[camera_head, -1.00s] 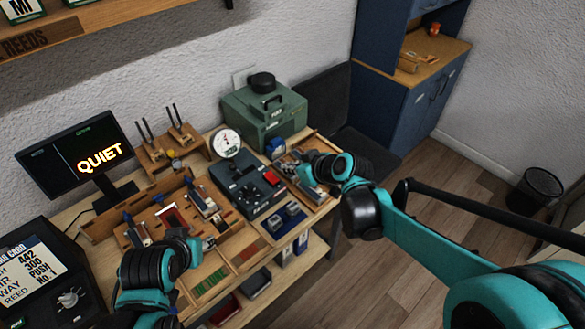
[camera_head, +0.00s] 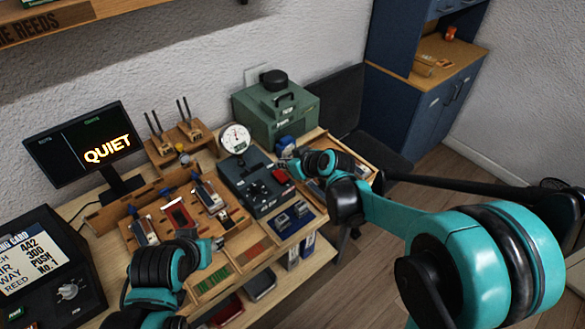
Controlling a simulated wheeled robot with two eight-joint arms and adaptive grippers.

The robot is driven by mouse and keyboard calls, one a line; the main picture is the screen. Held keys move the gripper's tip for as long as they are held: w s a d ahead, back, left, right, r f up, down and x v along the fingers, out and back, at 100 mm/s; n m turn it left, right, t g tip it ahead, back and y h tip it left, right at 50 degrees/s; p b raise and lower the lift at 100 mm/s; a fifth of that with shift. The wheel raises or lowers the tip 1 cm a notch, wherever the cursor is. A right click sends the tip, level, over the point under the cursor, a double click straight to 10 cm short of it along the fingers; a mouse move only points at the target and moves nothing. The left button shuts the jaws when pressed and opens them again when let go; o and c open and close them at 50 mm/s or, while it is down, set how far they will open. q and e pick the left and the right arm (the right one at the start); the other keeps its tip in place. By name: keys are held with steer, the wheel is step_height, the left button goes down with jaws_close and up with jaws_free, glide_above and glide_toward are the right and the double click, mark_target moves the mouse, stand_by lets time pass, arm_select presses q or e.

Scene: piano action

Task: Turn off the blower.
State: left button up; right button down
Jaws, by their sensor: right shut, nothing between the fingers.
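A dark grey control unit (camera_head: 247,188) with a red switch (camera_head: 281,176) on its right part and a round white gauge (camera_head: 235,138) behind it stands on the bench. A green box (camera_head: 267,115) with a black cap stands behind it. Which of these is the blower is not labelled legibly. My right gripper (camera_head: 287,164) is shut and empty, right beside the red switch at its upper right; whether it touches is unclear. My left gripper (camera_head: 216,244) is low over the bench front, by the wooden tray; its fingers are too small to read.
A monitor (camera_head: 84,146) reads "QUIET". A wooden work tray (camera_head: 128,238) with reed parts lies left of the control unit. An open wooden box (camera_head: 357,172) is under my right forearm. A blue cabinet (camera_head: 410,108) stands behind at the right.

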mark_target(278, 173)
steer(key=shift+w+a+f+b, duration=0.15)
steer(key=shift+f+b, duration=0.15)
steer(key=shift+f, duration=0.45)
steer(key=shift+w+a+f+b, duration=0.1)
steer(key=shift+f+b, duration=0.2)
steer(key=shift+f, duration=0.5)
steer(key=shift+w+a+f+b, duration=0.15)
steer(key=shift+f+b, duration=0.15)
steer(key=shift+f, duration=0.45)
steer(key=shift+d, duration=0.1)
steer(key=shift+w+f, duration=0.15)
steer(key=shift+f, duration=0.15)
steer(key=shift+r, duration=0.1)
steer(key=shift+w+a+r, duration=0.15)
steer(key=shift+w+a, duration=0.45)
